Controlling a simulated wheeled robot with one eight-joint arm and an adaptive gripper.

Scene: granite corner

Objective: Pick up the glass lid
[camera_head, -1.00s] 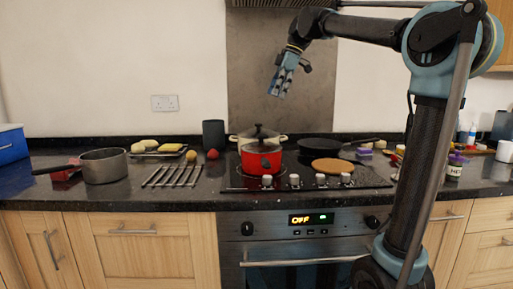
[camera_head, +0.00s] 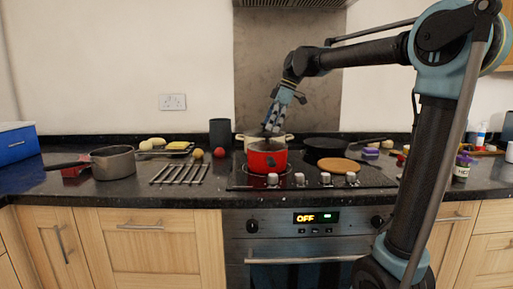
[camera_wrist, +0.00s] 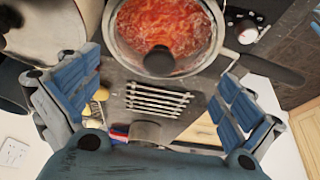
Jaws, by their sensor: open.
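The glass lid (camera_wrist: 190,52) lies on the red pan, and red contents show through it in the wrist view. Its dark round knob (camera_wrist: 159,60) stands near its middle. In the head view the red pan (camera_head: 267,158) sits on the hob, with the lid (camera_head: 262,144) partly hidden by my gripper (camera_head: 272,126). My gripper is open and empty, just above the lid. In the wrist view the blue fingers of my gripper (camera_wrist: 160,78) stand wide apart, with the knob between them in the picture. I cannot tell the exact height gap to the knob.
A cream pot (camera_head: 288,138) stands close behind the red pan. A black frying pan (camera_head: 322,146) and a round brown board (camera_head: 337,165) lie to the right. A metal rack (camera_head: 180,173) and a grey saucepan (camera_head: 113,163) are to the left.

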